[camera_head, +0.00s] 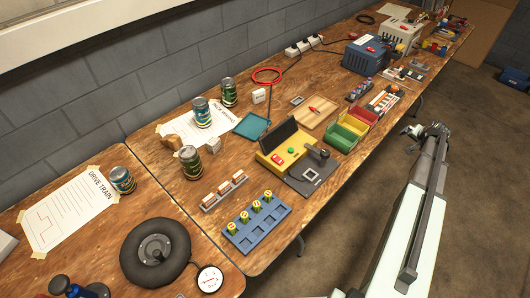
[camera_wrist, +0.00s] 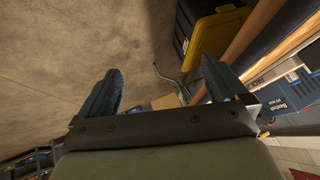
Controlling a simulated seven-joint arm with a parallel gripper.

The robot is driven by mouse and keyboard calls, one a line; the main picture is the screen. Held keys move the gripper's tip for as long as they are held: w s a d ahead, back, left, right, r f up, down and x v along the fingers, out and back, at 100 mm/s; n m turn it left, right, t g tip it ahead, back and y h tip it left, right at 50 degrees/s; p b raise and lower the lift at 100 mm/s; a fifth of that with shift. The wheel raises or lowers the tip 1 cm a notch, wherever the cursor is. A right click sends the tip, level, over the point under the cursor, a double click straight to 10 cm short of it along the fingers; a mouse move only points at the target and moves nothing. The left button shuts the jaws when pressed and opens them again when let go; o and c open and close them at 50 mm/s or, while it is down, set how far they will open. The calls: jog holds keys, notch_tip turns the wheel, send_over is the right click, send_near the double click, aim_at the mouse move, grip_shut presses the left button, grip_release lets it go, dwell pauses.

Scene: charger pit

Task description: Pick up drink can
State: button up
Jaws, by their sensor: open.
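Several drink cans stand on the wooden bench in the head view. A blue can (camera_head: 202,112) and a green can (camera_head: 229,92) are near the wall. Another green can (camera_head: 190,162) is nearer the middle, and a blue can (camera_head: 122,180) is by the drive train sheet at left. In the wrist view my gripper (camera_wrist: 165,82) is open, with nothing between its two fingers. In the head view my arm is at the right, beyond the bench's front edge and well away from the cans. The wrist view shows no can.
Coloured bins (camera_head: 351,129) stand further right. Floor is open beside the bench. The wrist view shows a yellow-black case (camera_wrist: 215,32).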

jog(key=w+a+r+n, duration=0.1)
jog(key=w+a+r, duration=0.1)
jog(key=a+r, duration=0.1)
jog(key=w+a+r+n+t, duration=0.1)
jog(key=w+a+r+n, duration=0.1)
jog(key=a+r, duration=0.1)
jog(key=w+a+r+n, duration=0.2)
jog(key=w+a+r, duration=0.1)
jog(key=a+r, duration=0.1)
jog(key=shift+w+r, duration=0.1)
jog(key=shift+r, duration=0.15)
jog(key=s+a+r+n+y, duration=0.1)
jog(key=a+r+n+y, duration=0.3)
jog(key=a, duration=1.1)
jog(key=s+a+r+n+g+y, duration=0.1)
jog(key=a+n, duration=0.6)
jog(key=a, duration=0.9)
jog(key=s+a+r+n+y, duration=0.1)
jog(key=a+r+n+y, duration=0.3)
jog(key=a, duration=1.1)
jog(key=n+g+y, duration=0.6)
jog(key=n+g, duration=0.2)
send_near(189, 159)
jog(key=w+d+f, duration=0.2)
jog(key=w, duration=0.1)
jog(key=shift+x, duration=6.7)
jog(key=shift+r, duration=0.15)
